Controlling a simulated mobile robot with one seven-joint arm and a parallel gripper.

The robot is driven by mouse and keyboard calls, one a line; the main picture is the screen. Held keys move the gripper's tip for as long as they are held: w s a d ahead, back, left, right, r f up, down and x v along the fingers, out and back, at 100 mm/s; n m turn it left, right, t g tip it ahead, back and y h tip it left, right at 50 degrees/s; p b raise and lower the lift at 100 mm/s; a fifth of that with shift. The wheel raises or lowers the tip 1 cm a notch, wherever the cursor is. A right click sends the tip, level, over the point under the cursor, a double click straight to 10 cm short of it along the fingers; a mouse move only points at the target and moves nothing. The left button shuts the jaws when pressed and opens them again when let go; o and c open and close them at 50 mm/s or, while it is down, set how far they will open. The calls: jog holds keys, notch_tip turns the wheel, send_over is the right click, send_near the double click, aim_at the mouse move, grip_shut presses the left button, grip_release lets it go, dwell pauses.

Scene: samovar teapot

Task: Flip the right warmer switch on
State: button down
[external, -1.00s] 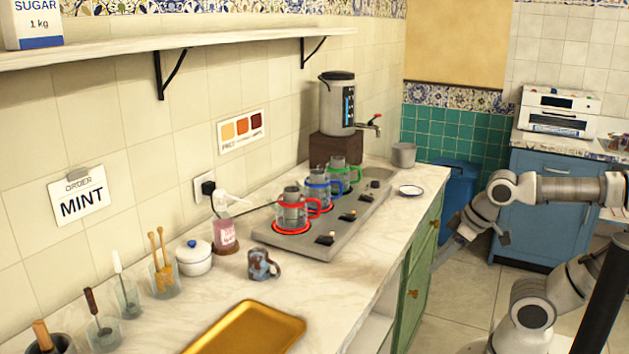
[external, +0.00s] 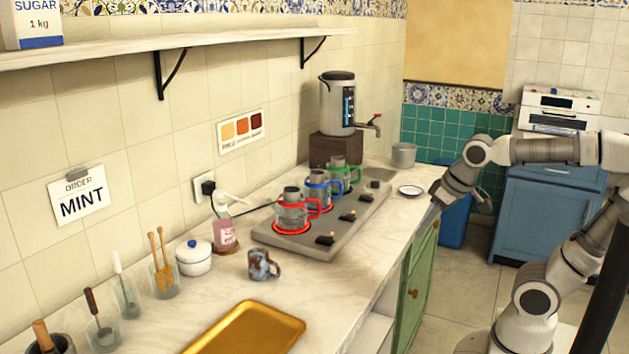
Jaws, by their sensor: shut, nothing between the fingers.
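The grey warmer plate (external: 262,234) stands on the counter with three glass pots in a row. The right warmer, at the far end, holds the green-trimmed pot (external: 338,174). Its small dark switch (external: 368,198) is on the plate's front side. The middle switch (external: 347,215) and the near switch (external: 325,239) stand before the blue pot (external: 318,185) and the red pot (external: 291,214). The switch positions are too small to read. My gripper (external: 436,203) is shut and empty, pointing down-left near the counter's front edge, right of the right switch and apart from it.
A samovar (external: 338,103) on a dark block, a metal cup (external: 404,154) and a small white dish (external: 411,190) stand at the far end. A mug (external: 263,265) and a gold tray (external: 250,335) are nearer. Green cabinets (external: 417,270) stand below the counter edge.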

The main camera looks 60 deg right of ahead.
jog(key=w+d+r+m+g+p, duration=0.2)
jog(key=w+d+r+m+p, duration=0.75)
jog(key=w, duration=0.55)
jog(key=m+g+p, duration=0.1)
jog(key=m+p, duration=0.5)
jog(key=p, duration=0.6)
send_over(363, 196)
jog(key=s, duration=0.3)
jog(key=f, duration=0.2)
jog(key=shift+d+r, duration=0.15)
jog(key=shift+d, duration=0.05)
jog(key=f, duration=0.4)
jog(key=w+f, duration=0.1)
jog(key=f, duration=0.3)
jog(key=w+f, duration=0.1)
jog(key=f, duration=0.3)
jog(key=shift+w+f, duration=0.15)
jog(key=shift+f, duration=0.2)
jog(key=shift+w+f, duration=0.1)
jog(key=shift+f, duration=0.45)
